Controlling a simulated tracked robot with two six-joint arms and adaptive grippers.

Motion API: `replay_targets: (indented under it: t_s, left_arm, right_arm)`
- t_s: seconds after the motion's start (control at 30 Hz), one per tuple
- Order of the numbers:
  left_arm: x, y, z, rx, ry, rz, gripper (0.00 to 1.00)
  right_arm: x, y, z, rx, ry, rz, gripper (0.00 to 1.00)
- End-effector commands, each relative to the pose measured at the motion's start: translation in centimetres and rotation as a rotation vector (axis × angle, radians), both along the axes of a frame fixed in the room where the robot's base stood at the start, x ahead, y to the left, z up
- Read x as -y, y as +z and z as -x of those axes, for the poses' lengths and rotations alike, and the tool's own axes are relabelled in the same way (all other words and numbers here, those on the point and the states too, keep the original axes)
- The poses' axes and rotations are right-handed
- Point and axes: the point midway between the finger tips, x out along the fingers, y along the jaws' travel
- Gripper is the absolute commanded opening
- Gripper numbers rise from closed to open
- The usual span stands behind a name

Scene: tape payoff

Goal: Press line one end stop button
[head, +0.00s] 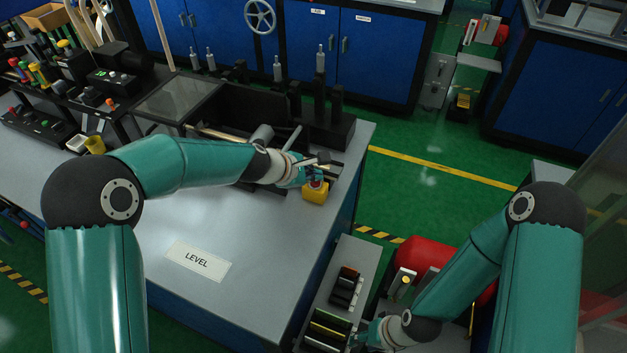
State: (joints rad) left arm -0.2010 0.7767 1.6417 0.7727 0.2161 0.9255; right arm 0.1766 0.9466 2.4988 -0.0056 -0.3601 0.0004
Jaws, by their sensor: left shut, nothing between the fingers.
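A yellow box with a red button (316,191) sits near the right edge of the grey workbench (225,240). The red top shows just below my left gripper. My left gripper (318,178) is shut and empty, with its fingertips at the top of the yellow box. I cannot tell whether the fingertips touch the button or how far it is pressed. My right gripper (362,335) is low at the bottom of the view, beside a rack of dark items. Its fingers are small and partly hidden, so their opening is unclear.
A "LEVEL" label (199,261) lies on the bare front part of the bench. Dark machine parts (325,125) stand behind the button box. A red cylinder (428,257) lies near my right arm. Green floor with a yellow line (440,167) is open to the right.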

Motion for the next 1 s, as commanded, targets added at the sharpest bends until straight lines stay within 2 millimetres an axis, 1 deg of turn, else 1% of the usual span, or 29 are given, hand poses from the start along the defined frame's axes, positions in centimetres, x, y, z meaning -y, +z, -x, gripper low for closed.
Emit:
replay_targets:
  t_s: [0.1, 0.23, 0.57, 0.8, 1.0]
  left_arm:
    - [0.0, -0.5, 0.1, 0.0, 0.0, 0.0, 0.0]
    - [0.0, -0.7, 0.2, 0.0, 0.0, 0.0, 0.0]
    - [0.1, -0.6, 0.2, -0.001, -0.001, 0.0, 0.0]
    - [0.1, 0.2, 0.2, -0.001, -0.001, 0.0, 0.0]
    - [0.0, 0.2, 0.2, -0.001, -0.001, 0.0, 0.0]
  right_arm:
    - [0.0, -0.6, 0.0, 0.0, 0.0, 0.0, 0.4]
    - [0.0, -0.9, 0.0, 0.0, 0.0, 0.0, 0.4]
    - [0.0, -0.7, 0.0, 0.0, 0.0, 0.0, 0.4]
    - [0.0, 0.1, 0.0, 0.0, 0.0, 0.0, 0.4]
    - [0.0, 0.1, 0.0, 0.0, 0.0, 0.0, 0.4]
